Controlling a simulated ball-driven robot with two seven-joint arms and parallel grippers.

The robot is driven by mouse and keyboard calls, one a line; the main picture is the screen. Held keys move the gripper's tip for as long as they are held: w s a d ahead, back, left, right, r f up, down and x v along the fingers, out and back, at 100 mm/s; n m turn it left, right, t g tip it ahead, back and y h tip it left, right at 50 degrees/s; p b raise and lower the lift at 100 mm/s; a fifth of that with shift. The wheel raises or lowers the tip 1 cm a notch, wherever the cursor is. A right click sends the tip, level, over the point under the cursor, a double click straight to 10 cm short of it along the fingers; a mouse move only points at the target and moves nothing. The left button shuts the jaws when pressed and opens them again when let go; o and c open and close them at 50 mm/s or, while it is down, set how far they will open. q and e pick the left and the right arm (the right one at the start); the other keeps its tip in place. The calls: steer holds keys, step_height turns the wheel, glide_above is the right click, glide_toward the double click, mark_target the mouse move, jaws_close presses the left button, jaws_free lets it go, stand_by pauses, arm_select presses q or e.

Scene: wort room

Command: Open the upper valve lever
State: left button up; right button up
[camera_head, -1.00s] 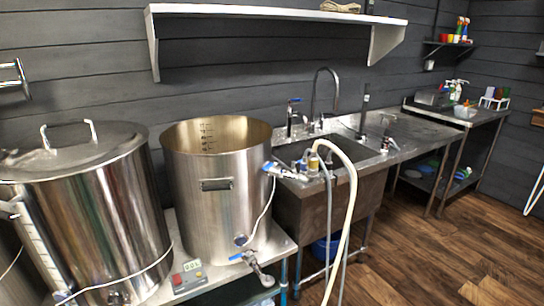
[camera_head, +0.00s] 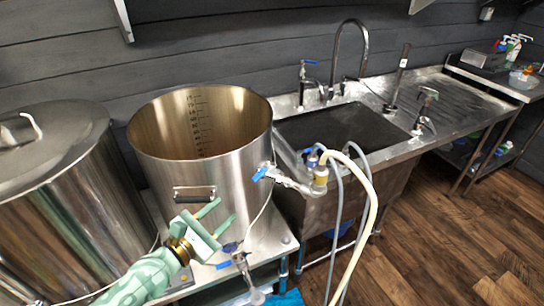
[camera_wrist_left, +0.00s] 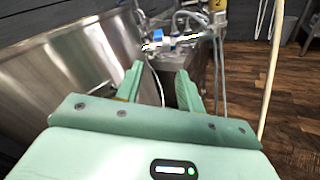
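The upper valve lever (camera_head: 261,173) is a small blue handle on the upper valve, on the right side of the open steel kettle (camera_head: 190,165). It points left and slightly down, toward the kettle wall. A lower valve (camera_head: 240,262) with blue handle parts sits near the kettle's base. My left gripper (camera_head: 224,212) is pale green, open and empty, in front of the kettle. It is below and left of the upper lever, apart from it. In the left wrist view, the open fingers (camera_wrist_left: 159,82) point toward blurred valve fittings with blue parts (camera_wrist_left: 182,38). My right gripper is out of view.
A lidded steel kettle (camera_head: 50,190) stands at the left. A cream hose (camera_head: 368,200) and a grey hose hang from the upper valve fittings, in front of the steel sink (camera_head: 335,130). Wooden floor at the right is clear.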

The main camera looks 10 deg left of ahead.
arm_select(q)
steer(key=r+n, duration=0.1)
steer(key=n, duration=0.4)
glide_toward(262, 171)
steer(key=shift+t, duration=0.3)
steer(key=x, duration=0.3)
steer(key=b+x, duration=0.1)
steer(key=x, duration=0.6)
steer(key=shift+s+f+b, duration=0.1)
steer(key=shift+f+b, duration=0.2)
steer(key=shift+b, duration=0.05)
jaws_close()
